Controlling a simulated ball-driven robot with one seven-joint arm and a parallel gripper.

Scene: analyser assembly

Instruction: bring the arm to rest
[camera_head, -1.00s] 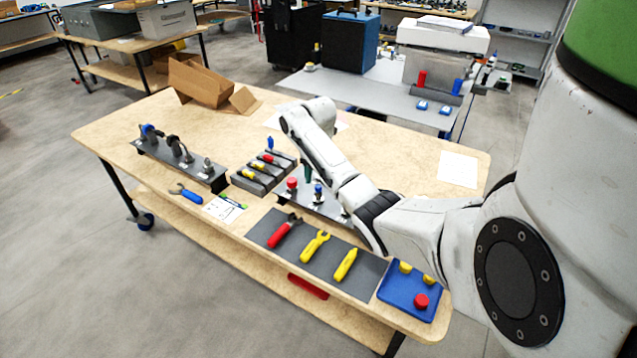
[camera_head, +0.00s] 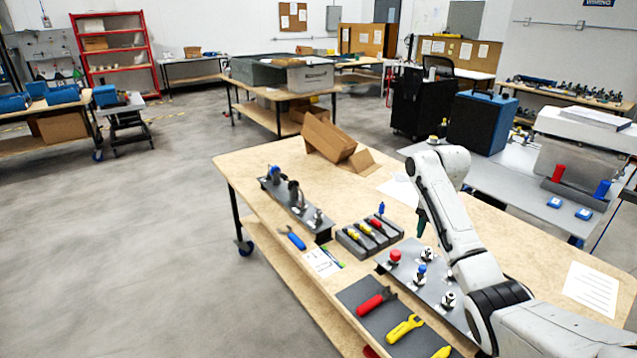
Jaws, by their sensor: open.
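My arm reaches in from the lower right in the head view and bends down over the wooden workbench (camera_head: 245,165). My gripper (camera_head: 421,224) points down as a narrow dark green shape, seen nearly edge-on. It is open, with nothing visible in it. It hangs over the back of a grey plate (camera_head: 433,288) with a red knob (camera_head: 395,256), a blue-topped knob (camera_head: 421,273) and other fittings. I cannot tell its exact height above the plate.
A holder with screwdrivers (camera_head: 369,235), a bracket with fittings (camera_head: 297,208) and a dark mat (camera_head: 362,290) with tools lie on the bench. An open cardboard box (camera_head: 329,137) stands at its far end. Open floor (camera_head: 130,240) lies to the left.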

